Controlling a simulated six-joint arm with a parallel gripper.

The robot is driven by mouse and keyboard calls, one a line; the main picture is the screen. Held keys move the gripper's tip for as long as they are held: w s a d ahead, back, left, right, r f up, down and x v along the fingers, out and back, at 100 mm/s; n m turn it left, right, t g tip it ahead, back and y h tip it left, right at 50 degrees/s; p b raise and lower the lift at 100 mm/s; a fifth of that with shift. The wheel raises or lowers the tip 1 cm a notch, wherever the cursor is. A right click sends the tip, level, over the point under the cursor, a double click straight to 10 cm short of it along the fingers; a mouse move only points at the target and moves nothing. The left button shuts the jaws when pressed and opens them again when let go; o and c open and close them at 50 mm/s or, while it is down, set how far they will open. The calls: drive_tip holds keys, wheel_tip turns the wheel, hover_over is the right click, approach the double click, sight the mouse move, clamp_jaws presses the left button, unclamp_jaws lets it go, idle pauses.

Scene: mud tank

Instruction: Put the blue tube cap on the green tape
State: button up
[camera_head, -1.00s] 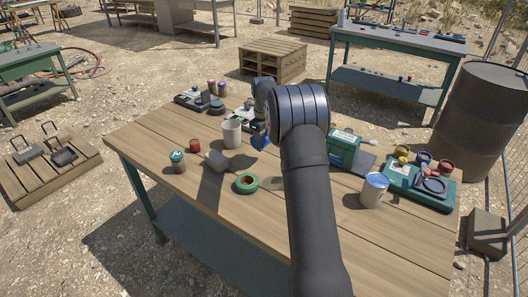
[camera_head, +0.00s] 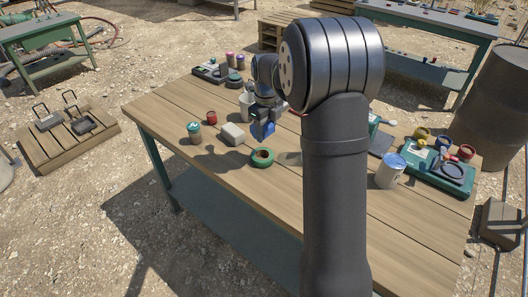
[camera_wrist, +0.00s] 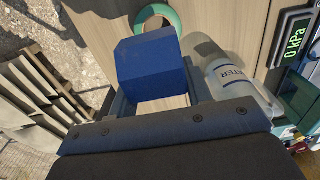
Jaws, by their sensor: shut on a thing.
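The blue tube cap (camera_head: 263,131) is held in my gripper (camera_head: 263,122), above the table, behind the green tape (camera_head: 262,164) in the head view. In the wrist view the cap (camera_wrist: 150,62) looks like a blue faceted block between the two fingers of my gripper (camera_wrist: 160,95). The green tape is a ring lying flat on the wooden table. It also shows at the top of the wrist view (camera_wrist: 172,14), partly hidden behind the cap. The cap is apart from the tape.
A grey block (camera_head: 232,134), a teal-lidded jar (camera_head: 194,133) and a red pot (camera_head: 211,118) stand left of the tape. A light cup (camera_head: 245,104) is partly hidden by my gripper. A blue-topped can (camera_head: 391,172) stands right. The table's front is clear.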

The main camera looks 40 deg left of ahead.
wheel_tip(320, 180, down, 8)
drive_tip(key=shift+f, duration=0.1)
idle(0.4)
drive_tip(key=o, duration=1)
drive_tip(key=shift+f, duration=0.1)
wheel_tip(320, 180, up, 12)
drive_tip(key=shift+r, duration=0.2)
hover_over(266, 156)
drive_tip(key=shift+s+f, duration=0.1)
drive_tip(key=shift+f, duration=4.05)
